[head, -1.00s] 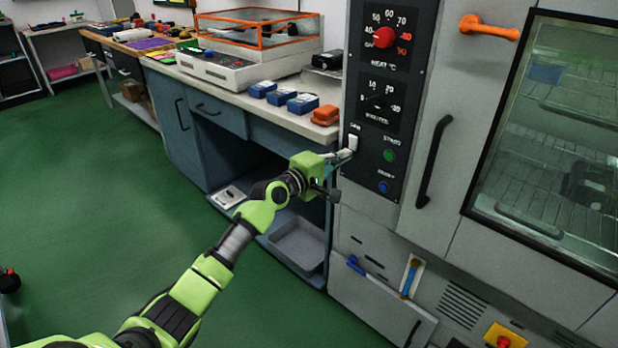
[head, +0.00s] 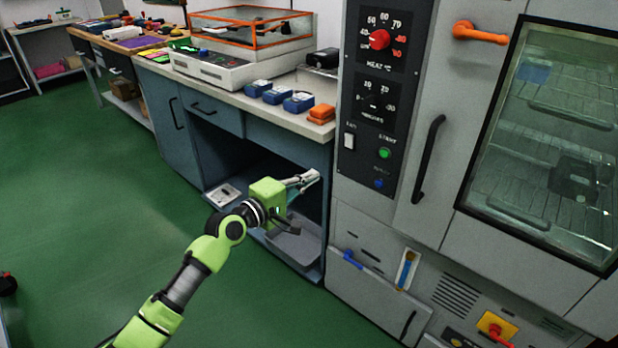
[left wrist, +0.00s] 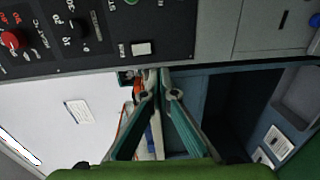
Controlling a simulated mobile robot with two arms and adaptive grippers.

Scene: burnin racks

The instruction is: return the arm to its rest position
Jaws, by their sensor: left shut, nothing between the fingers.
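My left arm, lime green, reaches in from the lower left in the head view. Its gripper (head: 308,179) is shut and empty, in front of the open bay of the blue bench and left of the oven's control panel (head: 375,95). It touches nothing that I can see. In the left wrist view the shut fingers (left wrist: 165,85) come together at mid picture, with the panel's white switch (left wrist: 141,48) beyond them. In the head view this switch (head: 349,141) is in plain sight. My right gripper is not in view.
The oven (head: 400,215) stands close on the right, with a black door handle (head: 429,160) and an orange handle (head: 485,32) sticking out. The bench top (head: 235,98) holds blue boxes (head: 298,102) and an orange box (head: 321,114). Green floor (head: 90,220) is clear on the left.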

